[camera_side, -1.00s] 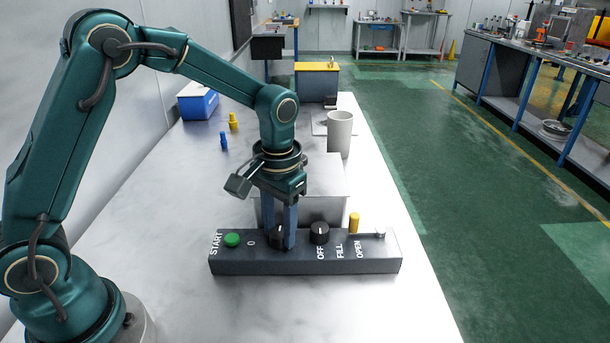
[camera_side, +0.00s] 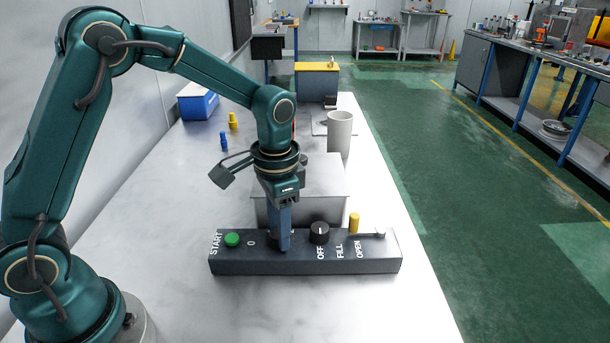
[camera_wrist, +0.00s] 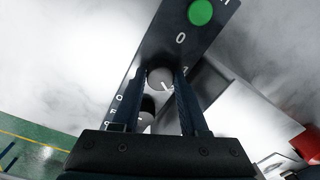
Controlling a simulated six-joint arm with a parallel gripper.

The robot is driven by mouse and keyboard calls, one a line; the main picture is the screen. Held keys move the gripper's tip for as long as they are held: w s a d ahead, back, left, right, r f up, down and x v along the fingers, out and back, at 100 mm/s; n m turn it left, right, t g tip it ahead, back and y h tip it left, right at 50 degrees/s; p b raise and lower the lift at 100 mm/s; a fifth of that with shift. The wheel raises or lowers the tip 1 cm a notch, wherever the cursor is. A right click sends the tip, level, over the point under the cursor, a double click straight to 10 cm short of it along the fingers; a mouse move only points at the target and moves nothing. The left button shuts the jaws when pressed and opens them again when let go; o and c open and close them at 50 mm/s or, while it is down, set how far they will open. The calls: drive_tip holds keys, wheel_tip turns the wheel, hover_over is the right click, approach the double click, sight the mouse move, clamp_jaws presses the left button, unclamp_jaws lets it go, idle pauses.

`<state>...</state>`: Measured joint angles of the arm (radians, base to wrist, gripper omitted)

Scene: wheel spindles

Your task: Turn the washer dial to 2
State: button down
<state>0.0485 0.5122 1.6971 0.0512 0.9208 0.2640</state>
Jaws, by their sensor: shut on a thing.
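The washer dial (camera_wrist: 160,77) is a round knob on the dark control panel (camera_side: 300,267), beside the printed 0. In the wrist view it sits between the two fingers of my gripper (camera_wrist: 163,82), which is shut on it. In the side view my gripper (camera_side: 280,243) points down onto the panel, and its fingers hide the dial. In the wrist view a white mark shows at the dial's near edge, but I cannot read which number it points to. A 0 and what looks like a 1 are printed near the dial; a 2 is not legible.
A grey box (camera_side: 330,208) stands close behind. A white cup (camera_side: 339,133) is farther back.

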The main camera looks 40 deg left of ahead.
drive_tip(key=c, duration=0.7)
unclamp_jaws()
drive_tip(key=shift+r, duration=0.1)
drive_tip(key=shift+d+r, duration=0.1)
drive_tip(key=shift+r, duration=2.4)
drive_tip(key=shift+r, duration=0.1)
